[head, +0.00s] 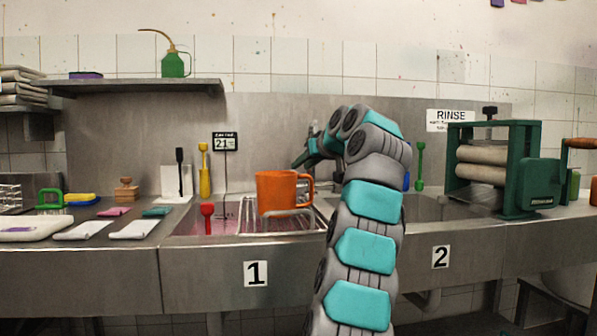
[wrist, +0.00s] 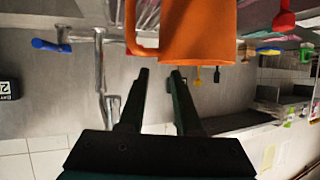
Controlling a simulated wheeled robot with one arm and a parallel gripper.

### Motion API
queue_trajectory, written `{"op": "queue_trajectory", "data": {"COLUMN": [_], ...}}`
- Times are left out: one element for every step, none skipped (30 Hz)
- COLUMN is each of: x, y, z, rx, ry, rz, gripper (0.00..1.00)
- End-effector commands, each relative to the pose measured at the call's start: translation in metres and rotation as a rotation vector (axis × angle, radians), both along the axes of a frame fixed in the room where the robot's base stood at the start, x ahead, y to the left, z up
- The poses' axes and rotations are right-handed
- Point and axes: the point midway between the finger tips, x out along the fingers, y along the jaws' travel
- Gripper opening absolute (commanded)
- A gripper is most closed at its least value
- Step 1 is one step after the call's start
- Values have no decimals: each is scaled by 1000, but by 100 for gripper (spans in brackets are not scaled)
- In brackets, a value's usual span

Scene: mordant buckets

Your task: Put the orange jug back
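The orange jug (head: 278,190) stands upright on a wire rack (head: 275,224) over the sink marked 1, its handle to the right. In the wrist view the orange jug (wrist: 197,32) fills the top middle, seen upside down, with its handle at its left. My gripper (head: 297,163) is raised behind the jug near its handle side, partly hidden by my own arm. In the wrist view my gripper (wrist: 161,73) has its two fingers apart with nothing between them. The fingertips point toward the jug; I cannot tell the exact gap.
A red-handled tool (head: 207,216) stands in the pinkish sink. A shelf (head: 140,87) at the back left holds a green oil can (head: 174,64). Cloths (head: 134,229) lie on the left counter. A green roller press (head: 505,165) stands at the right. A faucet (wrist: 98,60) shows in the wrist view.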

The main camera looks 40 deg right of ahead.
Motion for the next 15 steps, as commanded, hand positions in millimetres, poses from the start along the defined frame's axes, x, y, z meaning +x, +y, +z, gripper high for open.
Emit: {"op": "queue_trajectory", "data": {"x": [-10,-16,-24,-30,-36,-43,-47,-52,-57,-60,-63,-65,-67,-68,-68], "y": [2,4,5,7,8,9,10,11,11,12,13,13,13,14,14], "z": [5,8,13,16,18,21,22,24,27,28,29,31,31,32,32], "rx": [-1,-2,-3,-3,-3,-2,-2,-1,-1,-1,-1,-1,-1,-1,-1], "ry": [-4,-5,-6,-6,-6,-6,-4,-3,-3,-3,-3,-3,-3,-3,-3], "rz": [-1,-1,-1,-1,-1,0,0,0,-1,-1,-1,-1,-1,-1,-1], "gripper": [33,33,33,33,33,33,33,33,33,33,33,33,33,33,33]}}
